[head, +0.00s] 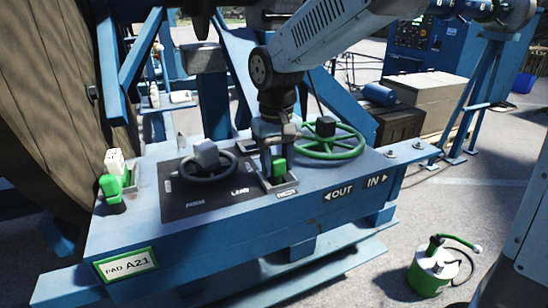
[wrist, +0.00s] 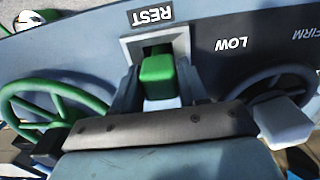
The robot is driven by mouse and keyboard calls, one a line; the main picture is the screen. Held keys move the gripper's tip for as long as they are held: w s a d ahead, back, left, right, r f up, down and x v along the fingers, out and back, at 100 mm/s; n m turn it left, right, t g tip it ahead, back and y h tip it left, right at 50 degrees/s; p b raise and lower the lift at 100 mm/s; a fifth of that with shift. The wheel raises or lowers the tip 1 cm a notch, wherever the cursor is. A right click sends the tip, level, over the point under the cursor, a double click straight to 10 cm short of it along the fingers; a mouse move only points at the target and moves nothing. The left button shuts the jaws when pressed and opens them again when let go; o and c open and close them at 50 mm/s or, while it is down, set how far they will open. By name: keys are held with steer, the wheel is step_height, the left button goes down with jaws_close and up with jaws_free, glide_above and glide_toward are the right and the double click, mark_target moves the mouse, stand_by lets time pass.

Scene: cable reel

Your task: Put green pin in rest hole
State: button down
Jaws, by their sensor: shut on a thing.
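A green pin (head: 279,166) with a squarish block top is between the fingers of my gripper (head: 272,160), which is shut on it. The wrist view shows the same green pin (wrist: 157,70) between the two dark fingers (wrist: 155,92), with a white part below the green. The rest hole (wrist: 181,42) is a grey square-framed recess under the REST label, and its dark opening shows just behind the pin. In the head view, the pin stands upright over or in this recess (head: 293,184); how deep it sits is hidden by the fingers and frame.
A grey handwheel (head: 235,168) stands left of my gripper and a green handwheel (head: 350,142) right of it, both close. Another green piece (head: 110,187) and a white block (head: 114,160) are at the panel's left end. A large wooden reel (head: 55,100) stands at far left.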

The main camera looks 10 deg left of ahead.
stand_by(0.8)
steer(key=c, duration=0.5)
jaws_free()
step_height(320, 180, up, 14)
steer(key=shift+f, duration=0.15)
